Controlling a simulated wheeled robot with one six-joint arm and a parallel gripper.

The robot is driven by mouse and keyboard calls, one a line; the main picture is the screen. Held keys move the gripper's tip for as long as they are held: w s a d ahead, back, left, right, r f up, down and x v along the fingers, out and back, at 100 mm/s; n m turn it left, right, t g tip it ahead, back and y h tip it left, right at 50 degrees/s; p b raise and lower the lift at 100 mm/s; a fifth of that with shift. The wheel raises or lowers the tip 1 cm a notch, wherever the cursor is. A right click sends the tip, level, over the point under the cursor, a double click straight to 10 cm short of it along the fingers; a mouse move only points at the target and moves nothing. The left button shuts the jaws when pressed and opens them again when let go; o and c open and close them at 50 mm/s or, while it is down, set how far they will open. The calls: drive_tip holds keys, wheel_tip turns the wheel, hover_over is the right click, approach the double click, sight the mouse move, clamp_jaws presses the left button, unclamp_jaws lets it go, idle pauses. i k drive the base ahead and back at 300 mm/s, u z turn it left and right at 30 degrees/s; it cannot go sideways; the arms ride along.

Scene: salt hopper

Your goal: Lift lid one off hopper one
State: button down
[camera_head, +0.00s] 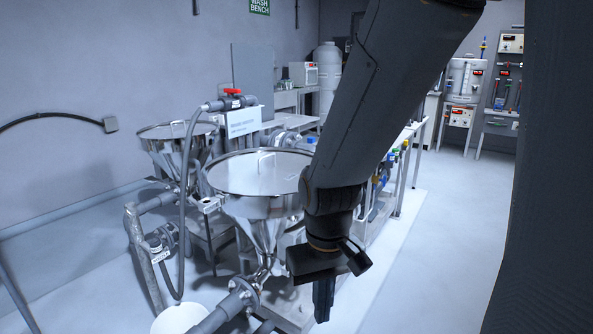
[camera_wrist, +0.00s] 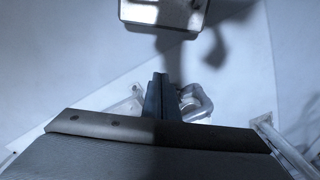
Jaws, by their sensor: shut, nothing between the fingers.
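Two steel hoppers stand at the left in the head view, and I cannot read which is number one. The nearer hopper (camera_head: 257,215) has a flat round lid (camera_head: 240,172) seated on its rim, with a small handle (camera_head: 264,161) on top. The farther hopper (camera_head: 172,150) also has a lid (camera_head: 178,130) on it. My gripper (camera_head: 323,300) hangs to the right of and below the nearer lid, apart from it, pointing down. In the wrist view my gripper (camera_wrist: 160,82) has its fingers together and empty, above pale floor and metal parts.
A white bucket (camera_head: 178,318) is at the bottom. A bench with fittings runs behind my arm. The floor at the right (camera_head: 440,230) is clear.

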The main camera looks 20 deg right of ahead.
sight(263, 173)
drive_tip(key=z, duration=0.1)
drive_tip(key=k, duration=0.6)
drive_tip(key=z, duration=0.8)
drive_tip(key=i, duration=1.25)
drive_tip(key=u, duration=0.5)
drive_tip(key=i, duration=0.5)
drive_tip(key=u, duration=0.5)
